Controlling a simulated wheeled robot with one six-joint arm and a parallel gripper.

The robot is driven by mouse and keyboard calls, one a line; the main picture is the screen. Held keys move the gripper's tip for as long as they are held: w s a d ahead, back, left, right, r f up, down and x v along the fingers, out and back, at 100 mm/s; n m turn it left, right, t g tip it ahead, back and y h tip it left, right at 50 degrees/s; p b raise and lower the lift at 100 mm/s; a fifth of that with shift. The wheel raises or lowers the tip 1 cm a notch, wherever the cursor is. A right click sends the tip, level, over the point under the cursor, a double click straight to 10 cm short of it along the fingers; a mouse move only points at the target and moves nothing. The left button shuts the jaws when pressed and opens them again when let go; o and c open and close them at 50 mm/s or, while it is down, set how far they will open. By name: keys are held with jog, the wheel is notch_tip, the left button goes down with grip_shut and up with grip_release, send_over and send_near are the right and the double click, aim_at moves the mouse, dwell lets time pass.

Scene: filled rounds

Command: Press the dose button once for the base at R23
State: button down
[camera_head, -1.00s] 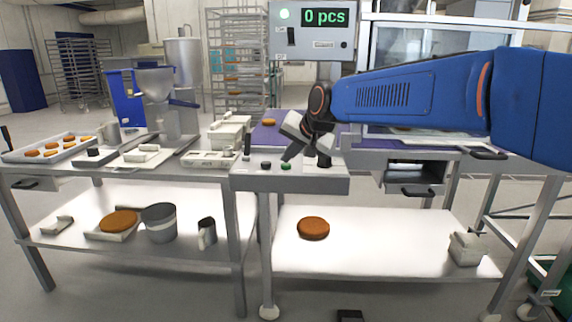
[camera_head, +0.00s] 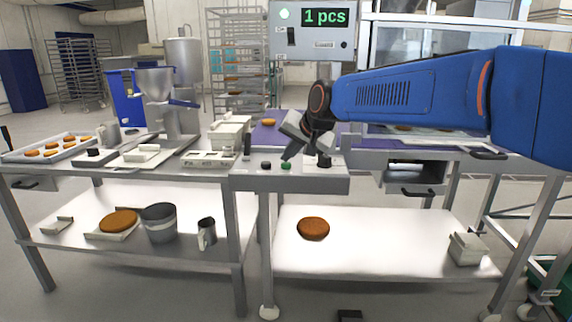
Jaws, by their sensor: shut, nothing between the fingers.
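A control panel (camera_head: 300,184) at the near edge of the right table carries a green button (camera_head: 286,166) and a black button (camera_head: 266,165). My gripper (camera_head: 288,158) is shut and empty, pointing down and left, with its tip right at the green button. I cannot tell whether it touches the button. No label R23 can be read. A round brown base (camera_head: 268,122) lies on the purple belt (camera_head: 268,137) behind the panel.
A filling machine with hopper (camera_head: 155,85) stands on the left table, beside a tray of pastries (camera_head: 50,148). The lower shelves hold a bucket (camera_head: 159,225), a mug (camera_head: 207,233) and brown rounds (camera_head: 313,228). A rack (camera_head: 237,65) stands behind.

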aim_at(289, 165)
jog(key=shift+r, duration=0.6)
jog(key=shift+r, duration=2.5)
jog(key=s+d+f+h, duration=0.1)
jog(key=s+d+f, duration=0.2)
jog(key=s+d, duration=0.35)
jog(key=s+d+f+n+g+h, duration=0.1)
jog(key=s+d+f, duration=0.2)
jog(key=s+d, duration=0.3)
jog(key=s+d+f+h, duration=0.1)
jog(key=s+d+f, duration=0.25)
jog(key=d, duration=0.35)
jog(key=s+d+f, duration=0.4)
jog(key=s+f, duration=0.1)
jog(key=s, duration=0.2)
jog(key=s+d+f+g+h, duration=0.1)
jog(key=s+d+f, duration=0.3)
jog(key=s, duration=0.4)
jog(key=s+d+f+n+h, duration=0.1)
jog(key=s+d+f, duration=0.3)
jog(key=s+f, duration=0.2)
jog(key=shift+s+d+f+g, duration=0.15)
jog(key=shift+s+f+g, duration=0.25)
jog(key=shift+s, duration=0.45)
